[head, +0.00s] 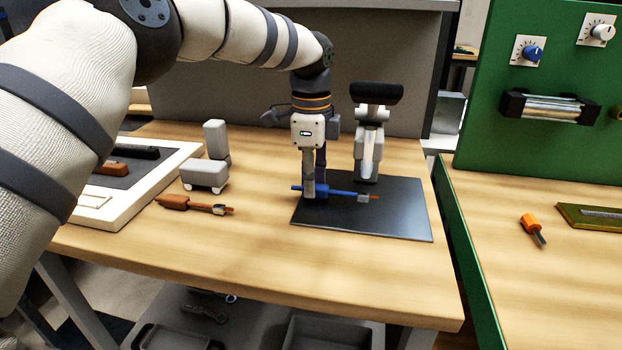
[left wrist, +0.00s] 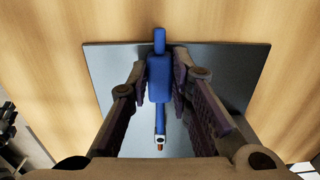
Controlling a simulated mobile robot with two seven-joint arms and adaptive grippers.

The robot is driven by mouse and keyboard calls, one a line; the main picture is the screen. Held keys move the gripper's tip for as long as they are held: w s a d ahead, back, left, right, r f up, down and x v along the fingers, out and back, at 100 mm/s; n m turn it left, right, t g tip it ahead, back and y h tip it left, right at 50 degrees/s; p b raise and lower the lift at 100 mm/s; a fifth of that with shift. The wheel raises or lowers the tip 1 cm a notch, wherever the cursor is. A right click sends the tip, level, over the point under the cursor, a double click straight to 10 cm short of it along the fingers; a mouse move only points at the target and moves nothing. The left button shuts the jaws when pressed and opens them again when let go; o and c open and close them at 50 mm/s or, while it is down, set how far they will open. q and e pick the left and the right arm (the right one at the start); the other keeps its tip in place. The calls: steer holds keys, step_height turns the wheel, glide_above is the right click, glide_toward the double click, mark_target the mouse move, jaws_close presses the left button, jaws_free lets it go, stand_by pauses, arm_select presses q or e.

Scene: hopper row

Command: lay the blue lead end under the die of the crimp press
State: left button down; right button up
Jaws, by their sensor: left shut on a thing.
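The blue lead (head: 345,192) lies across the front of the crimp press, with its bare metal end pointing right. My left gripper (head: 315,192) is shut on it near its left part, low over the dark mat (head: 400,218). In the left wrist view the lead (left wrist: 159,80) sits between the two fingers of the left gripper (left wrist: 160,72), and its copper-tipped end points toward the bottom of the picture. The crimp press (head: 369,140), grey with a black handle on top, stands at the back of the mat. The lead's end is in front of the die, not under it. My right gripper is not in view.
An orange-brown lead (head: 195,205) lies on the table left of the mat. Behind it stands a grey-white block-shaped fixture (head: 204,175). A white-rimmed tray (head: 140,195) is at the left. A green panel (head: 540,80) and an orange-handled tool (head: 530,226) are at the right.

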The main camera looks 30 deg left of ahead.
arm_select(q)
steer(key=shift+f, duration=0.25)
stand_by(0.3)
steer(key=c, duration=1.4)
jaws_free()
steer(key=shift+f, duration=0.1)
steer(key=shift+o, duration=0.2)
steer(key=shift+r, duration=1.55)
